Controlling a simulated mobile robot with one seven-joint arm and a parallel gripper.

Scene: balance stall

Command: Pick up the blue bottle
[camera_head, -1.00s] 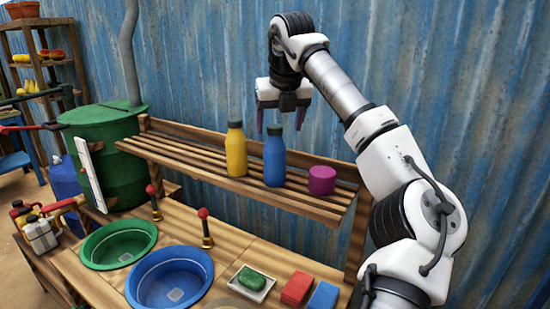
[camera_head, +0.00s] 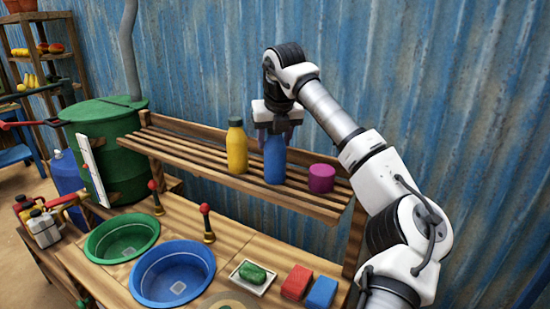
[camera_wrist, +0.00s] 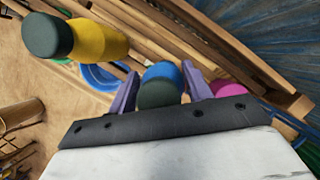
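The blue bottle (camera_head: 274,160) stands upright on the slatted wooden shelf, between the yellow bottle and the magenta cup. My gripper (camera_head: 274,137) is directly above it, pointing down, with its fingers on either side of the bottle's top. In the wrist view the blue bottle (camera_wrist: 161,75) with its dark cap lies between the two purple fingers of my gripper (camera_wrist: 160,88). The fingers are spread, and a gap seems to show beside the cap. In the head view the cap is hidden by the gripper.
The yellow bottle (camera_head: 237,150) stands close on the left and the magenta cup (camera_head: 321,178) close on the right of the shelf (camera_head: 205,169). Below are a green basin (camera_head: 122,236), a blue basin (camera_head: 172,272), a soap dish (camera_head: 252,275) and sponges. A corrugated wall (camera_head: 400,80) stands behind.

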